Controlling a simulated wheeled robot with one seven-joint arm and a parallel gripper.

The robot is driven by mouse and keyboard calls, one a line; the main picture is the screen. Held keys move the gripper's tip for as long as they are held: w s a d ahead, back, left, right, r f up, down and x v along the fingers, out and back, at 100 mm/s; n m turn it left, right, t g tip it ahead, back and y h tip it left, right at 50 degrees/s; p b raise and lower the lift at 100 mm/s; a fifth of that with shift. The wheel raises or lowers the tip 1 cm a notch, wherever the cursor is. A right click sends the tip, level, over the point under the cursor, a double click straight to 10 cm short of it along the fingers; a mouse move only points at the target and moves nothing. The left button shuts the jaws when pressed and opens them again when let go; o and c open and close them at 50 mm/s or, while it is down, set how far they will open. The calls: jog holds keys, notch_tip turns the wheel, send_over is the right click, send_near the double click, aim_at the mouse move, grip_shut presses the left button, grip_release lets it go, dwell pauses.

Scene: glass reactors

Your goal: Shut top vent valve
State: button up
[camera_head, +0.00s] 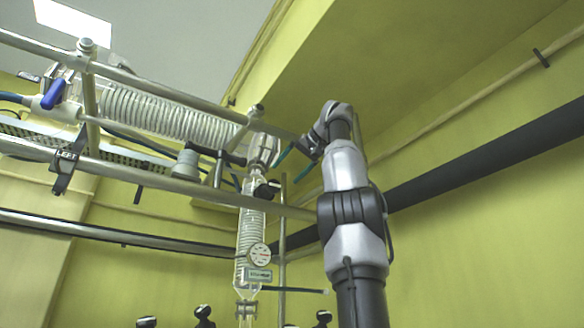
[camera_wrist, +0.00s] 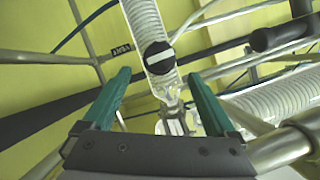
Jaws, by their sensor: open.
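A round black knob with a white bar (camera_wrist: 158,57) sits on the glass column in the wrist view. It appears between and beyond my fingertips, with no contact visible. A black fitting (camera_head: 266,188) at the top of the vertical glass column in the head view may be the same part. A black T-shaped handle (camera_head: 222,153) stands left of it and also shows at the upper right of the wrist view (camera_wrist: 280,38). I cannot tell for sure which is the top vent valve. My gripper (camera_head: 291,163) is open and empty, its teal fingers (camera_wrist: 158,74) spread apart.
A horizontal glass coil condenser (camera_head: 155,112) lies between metal frame rails (camera_head: 150,180). A blue-handled valve (camera_head: 54,92) is at far left. A round gauge (camera_head: 259,254) sits on the vertical column. A metal rail end is close to my right finger (camera_wrist: 280,148).

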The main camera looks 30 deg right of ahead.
jog(key=shift+v, duration=0.95)
